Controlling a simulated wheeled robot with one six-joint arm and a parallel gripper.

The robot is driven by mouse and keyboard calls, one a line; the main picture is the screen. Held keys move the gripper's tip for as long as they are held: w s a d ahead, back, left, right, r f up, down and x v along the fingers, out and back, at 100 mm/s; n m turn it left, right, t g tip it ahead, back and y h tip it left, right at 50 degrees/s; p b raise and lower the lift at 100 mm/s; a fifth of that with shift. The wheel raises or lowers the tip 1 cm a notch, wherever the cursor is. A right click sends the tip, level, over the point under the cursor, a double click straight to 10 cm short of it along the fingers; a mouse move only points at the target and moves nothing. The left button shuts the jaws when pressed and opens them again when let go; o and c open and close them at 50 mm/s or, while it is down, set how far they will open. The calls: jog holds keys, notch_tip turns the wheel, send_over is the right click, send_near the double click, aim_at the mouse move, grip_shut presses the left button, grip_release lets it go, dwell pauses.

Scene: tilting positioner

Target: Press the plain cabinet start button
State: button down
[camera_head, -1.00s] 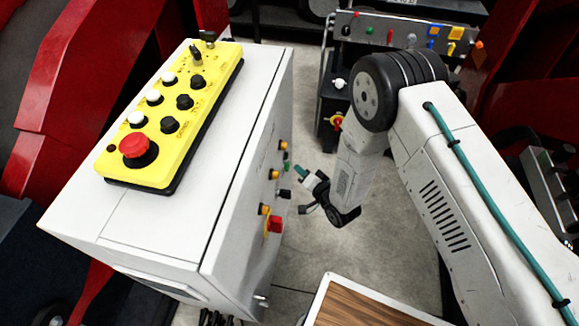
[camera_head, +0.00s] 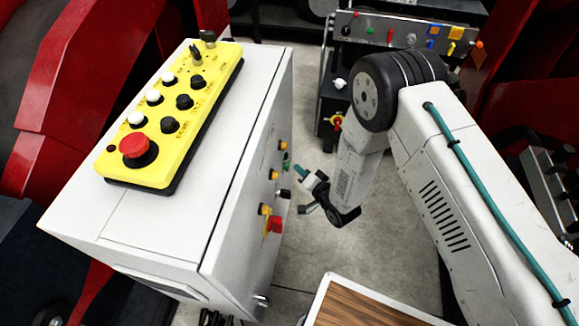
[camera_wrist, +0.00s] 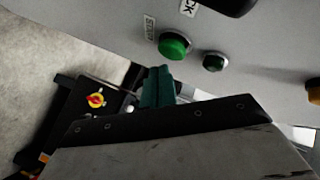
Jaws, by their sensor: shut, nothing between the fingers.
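The white cabinet (camera_head: 237,190) stands left of my arm, with small coloured controls on its right face. In the wrist view a round green button (camera_wrist: 174,45) sits beside a START label (camera_wrist: 150,26). In the head view the green button (camera_head: 286,167) is small and seen edge-on. My gripper (camera_wrist: 158,82) has its teal fingers shut and empty, with the tips just below the green button in the wrist view. I cannot tell whether they touch it. My gripper (camera_head: 301,170) is close to the cabinet face in the head view.
A yellow control box (camera_head: 178,118) with a red mushroom knob (camera_head: 134,146) lies on the cabinet top. A red control (camera_head: 275,225) sticks out lower on the cabinet face. A grey panel (camera_head: 405,34) with switches stands behind. A wood-topped surface (camera_head: 365,305) is in front. Bare floor lies between.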

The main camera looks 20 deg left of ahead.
jog(key=shift+a, duration=0.15)
jog(key=shift+s+a, duration=0.1)
jog(key=shift+a, duration=0.15)
jog(key=shift+s+a, duration=0.15)
jog(key=shift+a, duration=0.3)
dwell(0.8)
jog(key=shift+d, duration=0.1)
jog(key=shift+w+d, duration=0.25)
jog(key=shift+d, duration=0.5)
jog(key=shift+w+d, duration=0.2)
jog(key=shift+d, duration=0.6)
jog(key=shift+w+d, duration=0.15)
jog(key=shift+d, duration=0.7)
jog(key=shift+w+d, duration=0.2)
jog(key=shift+d, duration=0.6)
